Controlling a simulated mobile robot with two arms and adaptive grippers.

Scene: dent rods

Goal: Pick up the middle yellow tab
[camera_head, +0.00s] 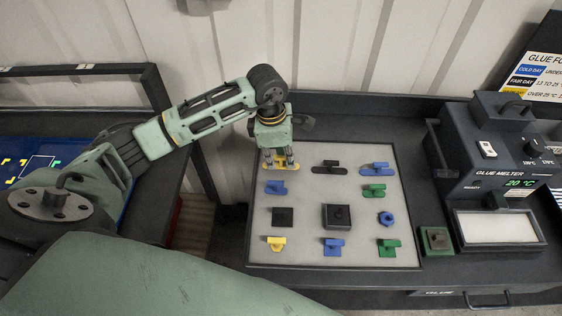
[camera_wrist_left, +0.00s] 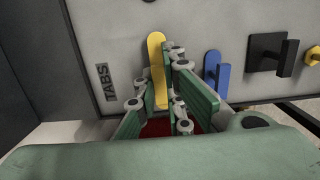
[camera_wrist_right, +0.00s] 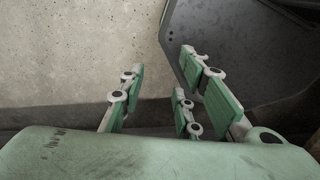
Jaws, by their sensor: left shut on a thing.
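A long flat yellow tab (camera_wrist_left: 156,62) lies along the board between the fingers of my left gripper (camera_wrist_left: 160,100) in the left wrist view. In the head view, my left gripper (camera_head: 279,162) is at the board's far left corner, shut on this tab, whose end (camera_head: 265,165) shows beside the fingers. The tab's grip part is mostly hidden by the fingers. Another yellow tab (camera_head: 276,243), shorter, lies near the board's front left. My right gripper (camera_wrist_right: 165,95) is open and empty in the right wrist view.
The pale board (camera_head: 305,250) carries several blue, green and black tabs, with a black block (camera_head: 337,217) in the middle. A glue melter (camera_head: 490,150) stands to the right. A small green block (camera_head: 436,240) sits beside the board.

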